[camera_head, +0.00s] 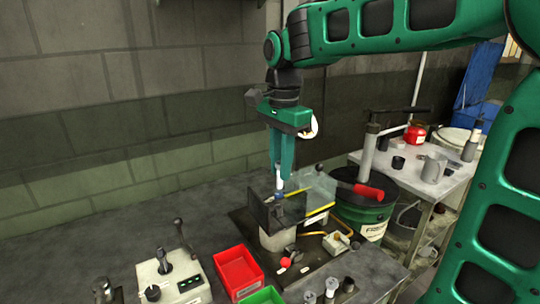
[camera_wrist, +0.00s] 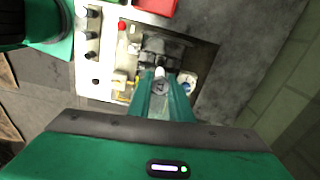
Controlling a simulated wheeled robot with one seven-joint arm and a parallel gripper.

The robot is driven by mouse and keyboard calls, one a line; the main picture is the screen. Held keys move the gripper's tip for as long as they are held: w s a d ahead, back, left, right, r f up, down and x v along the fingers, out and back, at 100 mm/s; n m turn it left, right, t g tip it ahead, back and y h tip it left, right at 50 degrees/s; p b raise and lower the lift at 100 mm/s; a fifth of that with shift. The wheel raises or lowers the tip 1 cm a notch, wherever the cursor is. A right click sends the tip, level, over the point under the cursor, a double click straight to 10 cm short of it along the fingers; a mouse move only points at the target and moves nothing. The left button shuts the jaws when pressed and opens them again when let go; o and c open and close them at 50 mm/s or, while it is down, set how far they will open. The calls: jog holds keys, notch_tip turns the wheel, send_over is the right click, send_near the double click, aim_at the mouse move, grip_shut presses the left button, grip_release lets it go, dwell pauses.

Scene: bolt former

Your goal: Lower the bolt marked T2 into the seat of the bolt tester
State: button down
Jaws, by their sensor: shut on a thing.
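My gripper (camera_head: 281,178) points straight down over the bolt tester (camera_head: 277,239) and is shut on a bolt (camera_head: 280,185). The bolt shows as a small pale piece between the fingertips, with blue at its lower end. Its T2 mark is not readable. In the wrist view my green fingers (camera_wrist: 163,95) close around a grey bolt head (camera_wrist: 160,88), with a white piece just beyond it. The tester has a dark upper block and a clear guard (camera_head: 320,190) at its right. The seat is hidden, so I cannot tell whether the bolt tip is inside it.
A red bin (camera_head: 238,272) and a green bin (camera_head: 262,296) stand in front. A control box with levers (camera_head: 172,278) is at the left. Several small grey parts stand at the front right.

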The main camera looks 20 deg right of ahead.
aim_at(279, 187)
jog(key=shift+w+f, duration=0.2)
jog(key=shift+w, duration=0.1)
jog(key=shift+f, duration=2.25)
jog(key=shift+s, duration=0.1)
jog(key=shift+f, duration=2.15)
jog(key=c, duration=1.5)
grip_release()
jog(key=shift+c, duration=0.2)
jog(key=shift+r, duration=0.1)
